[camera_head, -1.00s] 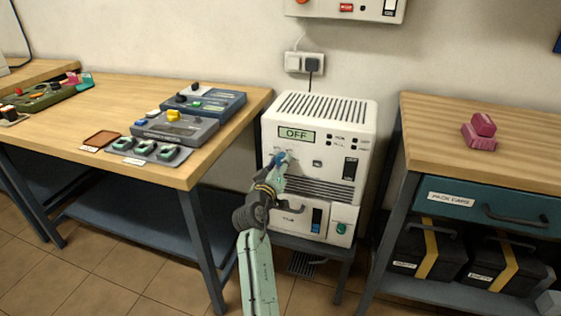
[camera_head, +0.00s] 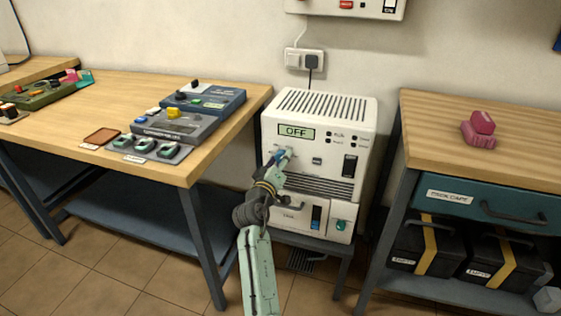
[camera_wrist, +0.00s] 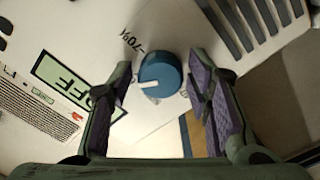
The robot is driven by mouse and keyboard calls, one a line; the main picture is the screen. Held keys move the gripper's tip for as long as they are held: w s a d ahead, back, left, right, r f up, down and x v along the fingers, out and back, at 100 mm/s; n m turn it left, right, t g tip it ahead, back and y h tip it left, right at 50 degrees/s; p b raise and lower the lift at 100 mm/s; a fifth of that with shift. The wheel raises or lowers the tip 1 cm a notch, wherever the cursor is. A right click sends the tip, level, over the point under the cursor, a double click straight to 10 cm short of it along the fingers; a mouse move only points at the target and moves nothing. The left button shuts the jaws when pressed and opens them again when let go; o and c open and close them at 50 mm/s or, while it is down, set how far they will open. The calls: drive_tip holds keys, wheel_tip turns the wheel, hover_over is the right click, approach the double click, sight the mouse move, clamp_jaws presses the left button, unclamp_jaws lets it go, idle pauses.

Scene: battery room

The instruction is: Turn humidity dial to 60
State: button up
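The humidity dial is a round blue knob (camera_wrist: 160,75) with a white pointer mark, on the white front of the dehumidifier-like unit (camera_head: 325,110). In the wrist view the mark points left, and a printed "70%" shows above the knob. My gripper (camera_wrist: 162,66) is open, with one purple-padded finger on each side of the knob and a visible gap on both sides. In the head view my gripper (camera_head: 282,157) is at the unit's front, below the display, and largely covers the knob. The display (camera_head: 296,132) reads OFF.
A wooden workbench (camera_head: 70,115) with grey and green devices stands left. Another wooden-topped bench (camera_head: 430,130) with a teal drawer and black cases stands right. A wall socket (camera_head: 305,61) with a black plug is above the unit.

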drive_tip(key=shift+o, duration=0.6)
drive_tip(key=shift+s, duration=0.1)
drive_tip(key=v, duration=1.2)
